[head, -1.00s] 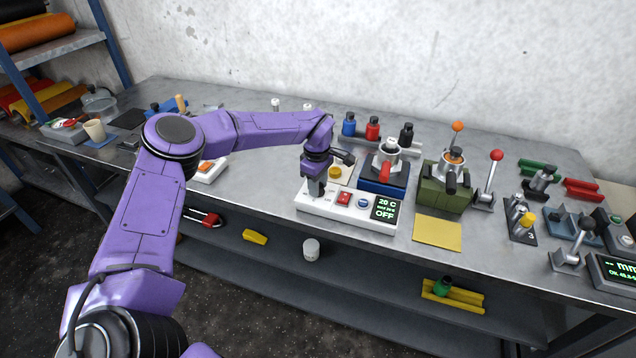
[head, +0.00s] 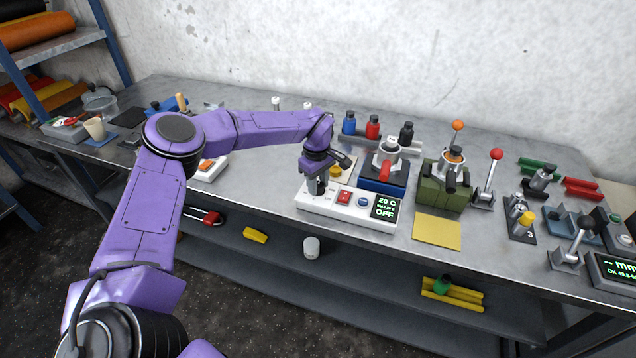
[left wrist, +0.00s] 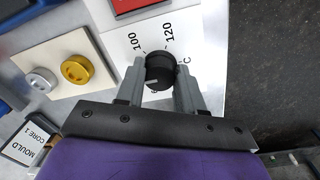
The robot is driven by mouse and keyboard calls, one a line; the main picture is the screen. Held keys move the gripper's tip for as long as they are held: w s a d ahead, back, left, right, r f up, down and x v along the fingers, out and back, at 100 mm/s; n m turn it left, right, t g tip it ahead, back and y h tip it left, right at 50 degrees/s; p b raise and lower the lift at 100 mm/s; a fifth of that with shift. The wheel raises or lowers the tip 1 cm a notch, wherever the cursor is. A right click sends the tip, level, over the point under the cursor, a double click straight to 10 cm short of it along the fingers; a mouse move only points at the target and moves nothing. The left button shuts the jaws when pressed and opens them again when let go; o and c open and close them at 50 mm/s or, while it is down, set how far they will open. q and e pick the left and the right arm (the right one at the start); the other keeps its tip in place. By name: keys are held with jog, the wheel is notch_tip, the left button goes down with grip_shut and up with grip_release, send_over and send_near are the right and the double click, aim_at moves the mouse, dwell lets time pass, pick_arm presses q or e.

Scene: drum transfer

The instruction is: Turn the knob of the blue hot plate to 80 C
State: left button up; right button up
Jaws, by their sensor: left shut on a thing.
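The blue hot plate (head: 378,187) stands on the bench with a white control panel (head: 335,211) at its front. The panel's display (head: 385,208) reads 20 C and OFF. My left gripper (head: 315,188) points down at the panel's left end, shut on the black knob (left wrist: 159,68). In the left wrist view its grey fingers (left wrist: 160,80) stand on either side of the knob. A pale mark shows on the knob's lower left side there. The printed 100 and 120 are readable on the dial; other numbers are covered. My right gripper is not in view.
A red switch (head: 344,197) and a blue button (head: 362,201) sit on the panel right of the knob. A green device (head: 445,187) and a yellow mat (head: 437,232) lie further right. Blue, red and black bottles stand behind the hot plate.

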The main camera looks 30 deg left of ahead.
pick_arm(q)
jog(key=o, duration=1)
jog(key=shift+o, duration=0.2)
jog(key=shift+r, duration=0.1)
notch_tip(320, 180, up, 10)
jog(key=b, duration=0.2)
jog(key=shift+s+r, duration=0.2)
jog(key=shift+d, duration=0.1)
